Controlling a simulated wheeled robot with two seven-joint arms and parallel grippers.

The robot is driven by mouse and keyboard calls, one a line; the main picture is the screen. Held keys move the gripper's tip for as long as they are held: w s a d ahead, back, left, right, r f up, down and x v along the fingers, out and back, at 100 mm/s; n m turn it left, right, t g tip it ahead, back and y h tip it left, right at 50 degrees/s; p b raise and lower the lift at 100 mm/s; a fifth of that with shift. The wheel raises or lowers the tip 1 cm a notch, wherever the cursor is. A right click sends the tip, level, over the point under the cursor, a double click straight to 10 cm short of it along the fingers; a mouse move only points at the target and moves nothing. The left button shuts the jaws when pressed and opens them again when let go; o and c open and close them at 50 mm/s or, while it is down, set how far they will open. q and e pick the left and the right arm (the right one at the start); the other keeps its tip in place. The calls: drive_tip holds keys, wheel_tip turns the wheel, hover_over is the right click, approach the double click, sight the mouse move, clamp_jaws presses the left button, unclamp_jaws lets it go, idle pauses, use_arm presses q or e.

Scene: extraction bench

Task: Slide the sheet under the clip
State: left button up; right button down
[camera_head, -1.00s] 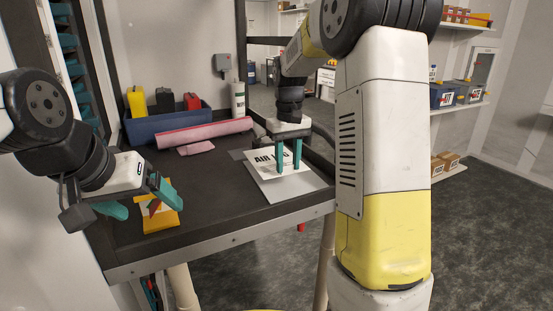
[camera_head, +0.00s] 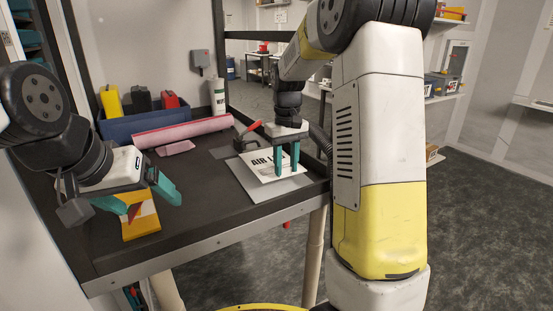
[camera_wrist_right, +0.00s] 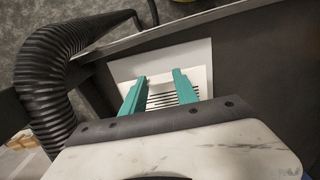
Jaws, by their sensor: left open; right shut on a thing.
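The white sheet (camera_head: 262,169) with black lettering lies over a grey plate (camera_head: 263,195) at the bench's right end. My right gripper (camera_head: 286,172) is shut on the sheet, with its teal fingers standing upright at the sheet's right part. The right wrist view shows the fingers (camera_wrist_right: 160,77) over the sheet, with black print between them. A dark clip with a red-tipped lever (camera_head: 252,128) stands behind the plate, partly hidden by my right gripper. Whether the sheet touches it is hidden. My left gripper (camera_head: 150,206) is open and empty above a yellow-and-orange item (camera_head: 141,222).
A blue bin (camera_head: 152,123) holds yellow, black and red cases at the back. A pink roll (camera_head: 182,132), a small pink piece (camera_head: 176,148) and a white bottle (camera_head: 217,95) are near it. The middle of the dark bench top (camera_head: 205,190) is clear.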

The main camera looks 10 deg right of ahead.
sight(285, 175)
drive_tip(key=shift+w+a+f, duration=0.1)
drive_tip(key=shift+w+f, duration=0.05)
drive_tip(key=shift+f, duration=0.9)
drive_tip(key=shift+w+f, duration=0.15)
drive_tip(key=shift+f, duration=0.9)
drive_tip(key=shift+w+a+f, duration=0.1)
drive_tip(key=shift+w+a, duration=0.2)
drive_tip(key=shift+w, duration=0.7)
drive_tip(key=shift+w+a+f, duration=0.1)
drive_tip(key=shift+w+a, duration=0.15)
drive_tip(key=shift+w, duration=0.7)
drive_tip(key=shift+f, duration=0.25)
drive_tip(key=c, duration=0.9)
unclamp_jaws()
drive_tip(key=shift+o, duration=0.2)
drive_tip(key=shift+r, duration=0.15)
